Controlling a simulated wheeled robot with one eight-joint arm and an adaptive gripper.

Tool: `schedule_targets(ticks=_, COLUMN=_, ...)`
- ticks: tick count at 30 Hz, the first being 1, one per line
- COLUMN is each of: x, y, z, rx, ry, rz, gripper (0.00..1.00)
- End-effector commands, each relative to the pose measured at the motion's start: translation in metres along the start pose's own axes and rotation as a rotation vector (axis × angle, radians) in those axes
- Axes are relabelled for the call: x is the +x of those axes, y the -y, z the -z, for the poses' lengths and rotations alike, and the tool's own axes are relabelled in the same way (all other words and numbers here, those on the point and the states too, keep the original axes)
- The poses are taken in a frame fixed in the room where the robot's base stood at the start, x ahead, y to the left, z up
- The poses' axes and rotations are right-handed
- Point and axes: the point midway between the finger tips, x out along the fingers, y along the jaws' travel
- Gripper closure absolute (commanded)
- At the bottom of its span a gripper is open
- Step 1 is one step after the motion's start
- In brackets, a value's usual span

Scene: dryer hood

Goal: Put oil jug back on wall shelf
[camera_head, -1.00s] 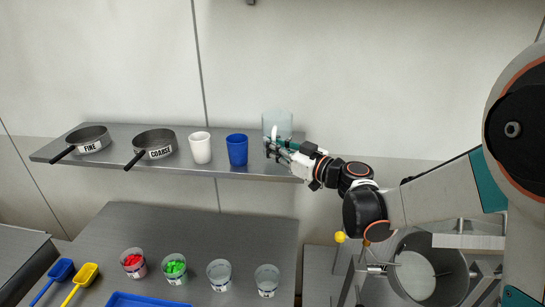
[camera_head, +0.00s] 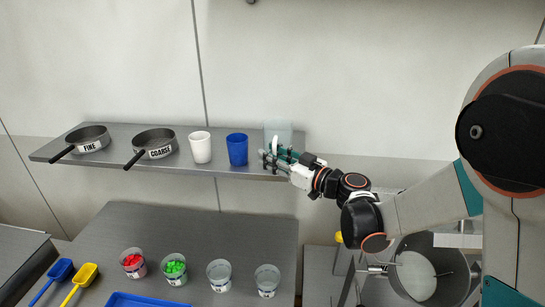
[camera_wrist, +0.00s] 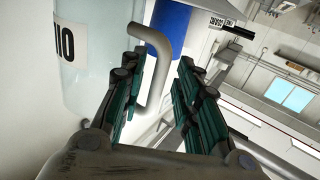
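The oil jug (camera_head: 278,129), pale and translucent, stands upright at the right end of the grey wall shelf (camera_head: 112,153). In the wrist view the jug (camera_wrist: 92,75) shows its OIL label and a grey handle (camera_wrist: 160,62). My gripper (camera_head: 266,160) is at the shelf's front edge, in front of the jug, and hides its lower part. In the wrist view my gripper (camera_wrist: 160,85) has its teal fingers spread apart. The handle shows between them, closer to the left finger, with a gap to the right one. I cannot tell whether the left finger touches it.
A blue cup (camera_head: 237,150) stands just left of the jug, then a white cup (camera_head: 200,147) and two pans, COARSE (camera_head: 154,142) and FINE (camera_head: 88,138). Below, a table (camera_head: 150,220) holds several small containers and scoops. A metal drum (camera_head: 435,262) is at lower right.

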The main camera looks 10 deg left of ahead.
Motion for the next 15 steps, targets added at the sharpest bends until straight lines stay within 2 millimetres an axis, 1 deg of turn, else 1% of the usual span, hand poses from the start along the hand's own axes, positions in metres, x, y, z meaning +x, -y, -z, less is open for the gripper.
schedule_targets(ticks=4, x=-0.001, y=0.0, z=0.004, rx=0.0, ry=0.0, rz=-0.001, gripper=0.7)
schedule_targets(ticks=8, x=-0.021, y=-0.001, z=0.002, rx=0.0, ry=0.0, rz=-0.003, gripper=0.7)
schedule_targets(ticks=12, x=-0.045, y=-0.001, z=0.002, rx=0.0, ry=0.0, rz=-0.003, gripper=0.7)
schedule_targets(ticks=15, x=-0.059, y=-0.001, z=0.002, rx=0.0, ry=0.0, rz=-0.002, gripper=0.7)
